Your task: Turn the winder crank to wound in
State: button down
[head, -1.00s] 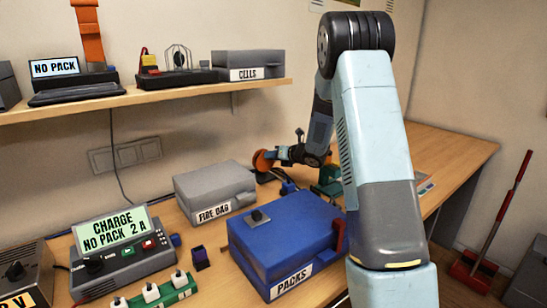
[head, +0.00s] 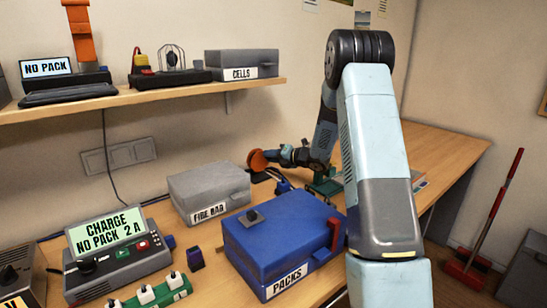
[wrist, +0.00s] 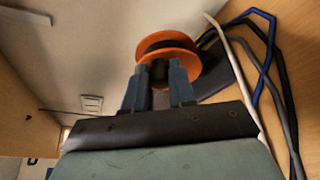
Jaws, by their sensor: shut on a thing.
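The winder (wrist: 180,42) is an orange spool with a dark hub, seen in the wrist view at the upper middle. In the head view the winder (head: 258,160) shows small behind the grey fire bag box, against the wall. My gripper (wrist: 160,72) reaches up to the spool, its two fingers on either side of a dark piece at the spool's front. It is shut on that piece, which appears to be the crank; the fingers hide most of it. In the head view my gripper (head: 274,155) is beside the spool.
Blue and grey cables (wrist: 262,70) run right of the spool. The grey fire bag box (head: 208,190) and blue packs box (head: 280,235) stand in front of the winder. A charger (head: 115,250) is at the left. The bench's right end (head: 440,145) is mostly clear.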

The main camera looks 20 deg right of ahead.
jog(key=shift+w+d+r, duration=0.1)
jog(key=shift+d+r, duration=0.05)
jog(key=shift+r, duration=0.05)
jog(key=c, duration=1)
grip_release()
jog(key=shift+f, duration=0.1)
jog(key=shift+o, duration=0.2)
jog(key=v, duration=0.7)
jog(key=shift+s, duration=0.25)
jog(key=shift+d, duration=0.15)
